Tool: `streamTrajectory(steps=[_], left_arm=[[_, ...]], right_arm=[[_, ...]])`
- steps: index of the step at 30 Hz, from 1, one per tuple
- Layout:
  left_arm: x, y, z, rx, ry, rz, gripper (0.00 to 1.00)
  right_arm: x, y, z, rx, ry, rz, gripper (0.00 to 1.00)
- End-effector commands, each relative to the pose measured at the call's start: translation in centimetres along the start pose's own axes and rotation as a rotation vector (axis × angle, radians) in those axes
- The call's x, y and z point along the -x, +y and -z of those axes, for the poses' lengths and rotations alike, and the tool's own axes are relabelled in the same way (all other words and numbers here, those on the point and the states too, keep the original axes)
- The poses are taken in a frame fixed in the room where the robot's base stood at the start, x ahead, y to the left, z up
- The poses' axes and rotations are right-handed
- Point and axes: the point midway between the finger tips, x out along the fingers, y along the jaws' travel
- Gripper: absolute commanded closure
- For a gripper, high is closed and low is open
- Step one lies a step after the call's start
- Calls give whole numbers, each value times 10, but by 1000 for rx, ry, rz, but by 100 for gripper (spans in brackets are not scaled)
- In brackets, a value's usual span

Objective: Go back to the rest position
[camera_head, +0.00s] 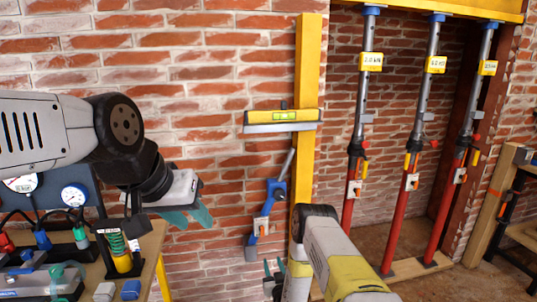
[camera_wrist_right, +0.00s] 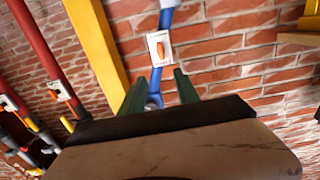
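My left gripper (camera_head: 190,217), with teal fingers, hangs in front of the brick wall above the right side of the workbench. Its fingertips look apart, with nothing between them. My right gripper (camera_head: 274,268) is low, below the foot of a blue and grey prop (camera_head: 268,205), which leans by the yellow post. In the right wrist view, the green fingers of my right gripper (camera_wrist_right: 158,90) stand apart. The blue prop (camera_wrist_right: 167,20) shows beyond and between them; I cannot tell any contact. My right forearm hides part of the yellow post's lower end.
Several red and grey props stand under a yellow beam (camera_head: 450,8) at right. The workbench (camera_head: 150,245) at left holds gauges, a spring and small tools. A wooden stand (camera_head: 490,205) is far right.

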Motion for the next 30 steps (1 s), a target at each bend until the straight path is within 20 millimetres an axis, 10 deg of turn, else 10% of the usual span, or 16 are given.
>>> streamTrajectory(steps=[17,30], left_arm=[[0,0,0,0,-1,0,64],[0,0,0,0,-1,0,64]], right_arm=[[-58,25,90,-5,-119,7,62],[-57,66,274,-40,-367,3,62]])
